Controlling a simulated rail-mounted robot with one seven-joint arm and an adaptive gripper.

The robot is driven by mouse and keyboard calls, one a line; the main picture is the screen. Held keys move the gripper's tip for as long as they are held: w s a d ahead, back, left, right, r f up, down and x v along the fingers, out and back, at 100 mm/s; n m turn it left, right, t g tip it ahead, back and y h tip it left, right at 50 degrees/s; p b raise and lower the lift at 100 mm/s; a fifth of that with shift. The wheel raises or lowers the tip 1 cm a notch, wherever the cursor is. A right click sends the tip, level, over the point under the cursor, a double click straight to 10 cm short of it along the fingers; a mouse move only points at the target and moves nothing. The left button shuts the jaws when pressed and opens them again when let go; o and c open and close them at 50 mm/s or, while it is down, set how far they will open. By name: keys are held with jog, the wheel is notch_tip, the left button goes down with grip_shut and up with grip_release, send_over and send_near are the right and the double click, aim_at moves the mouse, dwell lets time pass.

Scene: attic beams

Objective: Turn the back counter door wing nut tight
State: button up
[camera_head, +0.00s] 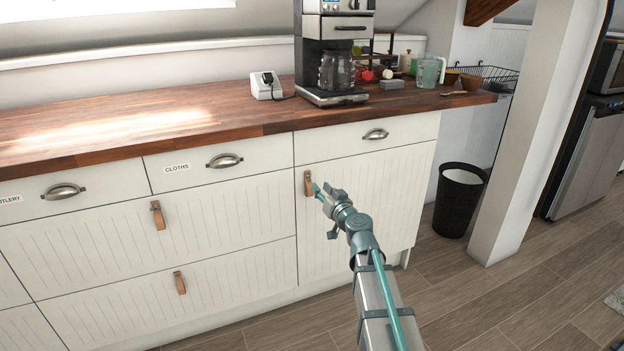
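The counter door (368,215) is a white grooved panel under the right end of the wooden counter, and it looks closed. A brown leather pull (308,184) hangs at its upper left. I cannot make out a wing nut on the door; it may be too small to see or hidden by my gripper. My gripper (320,190) is in front of the door's upper left, just right of the leather pull. It is too small to tell whether its fingers are open or shut, or whether it touches the pull.
The wooden countertop (200,118) runs above the door, with a coffee machine (328,50) and a green jug (427,72) on it. A metal drawer handle (375,134) sticks out above the door. A black bin (457,202) and a white post (520,140) stand to the right.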

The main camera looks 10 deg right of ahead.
aim_at(310, 176)
jog(key=x, duration=0.8)
grip_shut()
